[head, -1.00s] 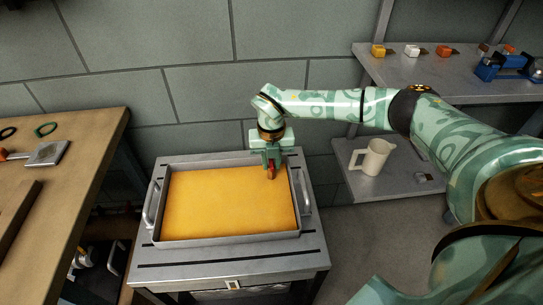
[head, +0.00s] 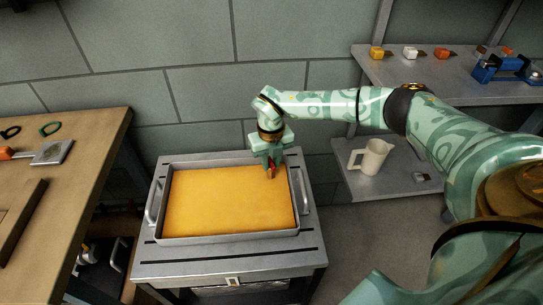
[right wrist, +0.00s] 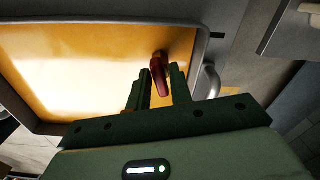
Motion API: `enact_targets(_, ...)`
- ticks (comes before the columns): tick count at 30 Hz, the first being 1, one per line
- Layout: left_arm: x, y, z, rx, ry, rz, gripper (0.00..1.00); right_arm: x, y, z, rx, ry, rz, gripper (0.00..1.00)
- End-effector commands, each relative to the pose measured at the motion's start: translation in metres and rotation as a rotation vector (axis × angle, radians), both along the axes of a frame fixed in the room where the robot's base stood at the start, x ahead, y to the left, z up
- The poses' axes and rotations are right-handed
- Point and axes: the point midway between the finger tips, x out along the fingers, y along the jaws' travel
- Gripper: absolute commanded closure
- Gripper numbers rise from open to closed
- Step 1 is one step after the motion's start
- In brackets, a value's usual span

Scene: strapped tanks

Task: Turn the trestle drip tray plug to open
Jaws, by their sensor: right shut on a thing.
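The drip tray (head: 157,233) is a grey metal pan full of amber liquid, set on a grey metal trestle (head: 290,264). The red plug (head: 272,173) stands at the tray's far right corner, and it also shows in the right wrist view (right wrist: 160,75). My right gripper (head: 271,167) comes down over that corner and is shut on the plug's red handle. In the right wrist view its two fingers (right wrist: 159,87) lie on either side of the handle. The plug's lower end is hidden. My left gripper is not in view.
A wooden bench (head: 90,150) with tools stands at the left. A shelf (head: 440,90) at the right carries small coloured valves and a blue clamp-like thing. A white jug (head: 371,157) stands on the lower shelf. The wall is close behind the trestle.

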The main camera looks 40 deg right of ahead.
Motion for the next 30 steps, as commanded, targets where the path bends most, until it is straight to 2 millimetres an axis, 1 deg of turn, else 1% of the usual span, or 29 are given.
enact_targets(1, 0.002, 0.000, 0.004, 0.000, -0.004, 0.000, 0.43, -0.001, 0.001, 0.002, 0.000, 0.000, 0.042, 1.00)
enact_targets(6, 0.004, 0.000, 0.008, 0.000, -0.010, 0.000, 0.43, 0.000, 0.000, 0.001, -0.001, 0.000, 0.183, 1.00)
enact_targets(15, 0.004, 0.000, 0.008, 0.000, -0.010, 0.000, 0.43, -0.001, 0.001, 0.000, -0.001, 0.001, 0.206, 1.00)
enact_targets(17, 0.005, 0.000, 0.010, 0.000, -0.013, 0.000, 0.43, -0.001, 0.001, 0.001, -0.001, 0.001, 0.243, 1.00)
enact_targets(21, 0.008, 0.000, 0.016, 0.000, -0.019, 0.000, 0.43, 0.000, 0.001, 0.002, -0.001, -0.001, 0.390, 1.00)
enact_targets(23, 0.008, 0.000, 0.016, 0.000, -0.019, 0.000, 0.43, -0.001, 0.000, 0.001, -0.001, 0.000, 0.429, 1.00)
enact_targets(30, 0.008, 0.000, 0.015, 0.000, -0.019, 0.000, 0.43, -0.001, 0.000, 0.000, 0.000, 0.002, 0.443, 1.00)
